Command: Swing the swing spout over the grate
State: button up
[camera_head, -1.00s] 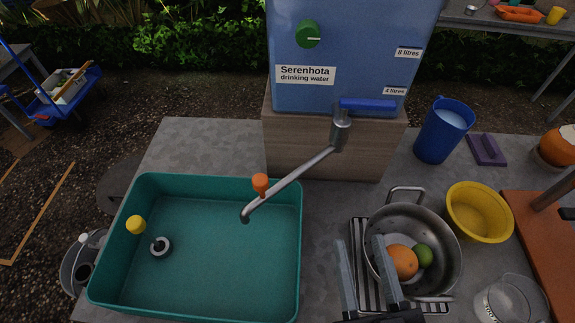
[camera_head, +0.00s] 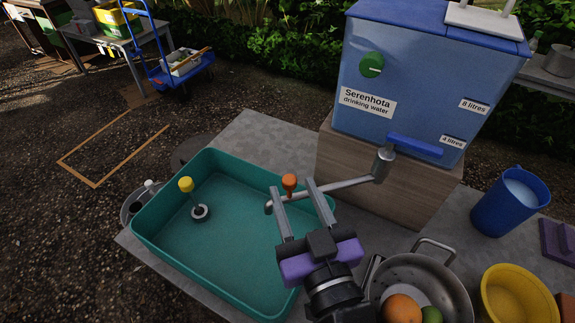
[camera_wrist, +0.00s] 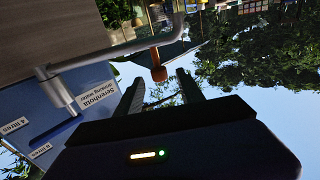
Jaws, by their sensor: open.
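The swing spout (camera_head: 350,184) is a grey pipe reaching left from a joint below the blue water tank (camera_head: 425,85). Its free end is over the teal basin (camera_head: 215,285). An orange knob (camera_head: 289,181) stands on the pipe near that end. My gripper (camera_head: 293,186) is open at the knob, its fingers to either side of it in the head view. In the wrist view the spout (camera_wrist: 100,56) crosses the upper left, and the knob (camera_wrist: 158,73) shows between the open fingertips (camera_wrist: 160,77). Contact cannot be told. I cannot make out the grate now.
A metal pan (camera_head: 445,285) with fruit stands at the lower right. Beside it are a yellow bowl (camera_head: 515,295) and a blue jug (camera_head: 508,205). A wooden block (camera_head: 385,185) is under the tank.

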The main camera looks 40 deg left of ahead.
aim_at(288, 175)
jog(key=p+x, duration=0.1)
jog(key=x, duration=0.5)
jog(key=shift+w+a, duration=0.15)
jog(key=shift+w, duration=0.05)
grip_shut()
dwell(1.2)
